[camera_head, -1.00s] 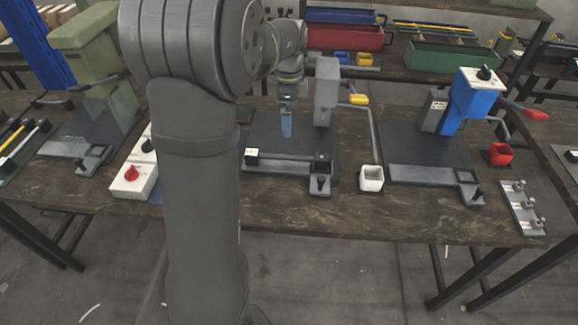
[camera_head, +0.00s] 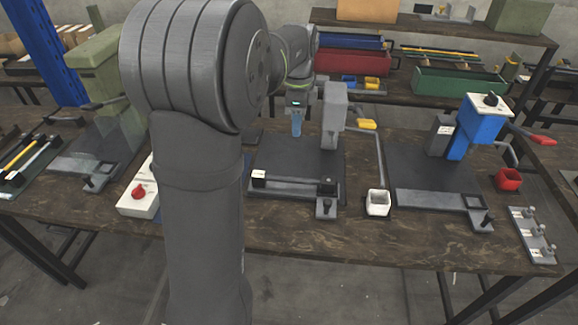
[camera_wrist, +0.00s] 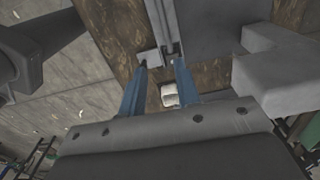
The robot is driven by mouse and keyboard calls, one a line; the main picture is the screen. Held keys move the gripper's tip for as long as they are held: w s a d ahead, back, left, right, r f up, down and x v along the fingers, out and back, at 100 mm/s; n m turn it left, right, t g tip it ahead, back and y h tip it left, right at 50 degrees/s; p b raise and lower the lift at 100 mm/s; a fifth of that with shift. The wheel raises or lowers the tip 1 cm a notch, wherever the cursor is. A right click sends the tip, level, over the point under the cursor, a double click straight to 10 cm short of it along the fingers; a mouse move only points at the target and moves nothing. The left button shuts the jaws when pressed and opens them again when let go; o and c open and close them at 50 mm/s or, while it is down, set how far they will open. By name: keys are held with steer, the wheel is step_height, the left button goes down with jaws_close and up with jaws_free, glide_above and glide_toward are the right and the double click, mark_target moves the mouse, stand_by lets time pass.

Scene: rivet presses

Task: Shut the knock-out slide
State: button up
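My gripper (camera_head: 296,132) is over the back left of the middle grey press's dark plate, left of the press head (camera_head: 335,115). Its two blue fingers stand apart with nothing between them, as the wrist view (camera_wrist: 160,70) shows. A grey slide rail (camera_head: 290,188) lies along that plate's front edge, with a white-faced block at its left end and a dark block (camera_head: 327,185) at its right. A bracket with a black knob (camera_head: 326,207) juts forward there. The right blue press (camera_head: 473,132) has a similar rail (camera_head: 430,200) and knob (camera_head: 487,218). The gripper touches neither rail.
A white cup (camera_head: 378,203) stands right of the middle press, near its yellow-handled lever (camera_head: 367,124). A red cup (camera_head: 508,179) and a grey pin rack (camera_head: 532,235) are at the right. My arm hides part of the left bench, beside a red-knobbed box (camera_head: 138,195).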

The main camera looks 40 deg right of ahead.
steer(key=s+f+m, duration=0.1)
steer(key=s+m, duration=0.1)
steer(key=s, duration=0.1)
steer(key=s+a+f+m+t, duration=0.1)
steer(key=s+f+m, duration=0.1)
steer(key=s+m, duration=0.1)
steer(key=s+f+m+t, duration=0.1)
steer(key=s+m, duration=0.1)
steer(key=s, duration=0.2)
steer(key=shift+a+f+m+h, duration=0.2)
steer(key=shift+f+m+h, duration=0.1)
steer(key=shift+f+h, duration=0.1)
jaws_close()
steer(key=s+a+f+m+t+h, duration=0.1)
steer(key=s+a+f+m, duration=0.2)
steer(key=s+m, duration=0.2)
steer(key=s+a+f+m+h, duration=0.1)
steer(key=s+a+f+m, duration=0.15)
steer(key=s+m, duration=0.3)
steer(key=x, duration=1)
steer(key=shift+d, duration=0.35)
steer(key=shift+w+d, duration=0.95)
steer(key=shift+d, duration=0.05)
steer(key=shift+w+d+r, duration=0.1)
steer(key=shift+w+d, duration=0.3)
steer(key=shift+d, duration=0.05)
steer(key=w+d, duration=1)
steer(key=shift+w+d, duration=0.15)
steer(key=shift+w, duration=0.05)
steer(key=shift+w+d, duration=0.4)
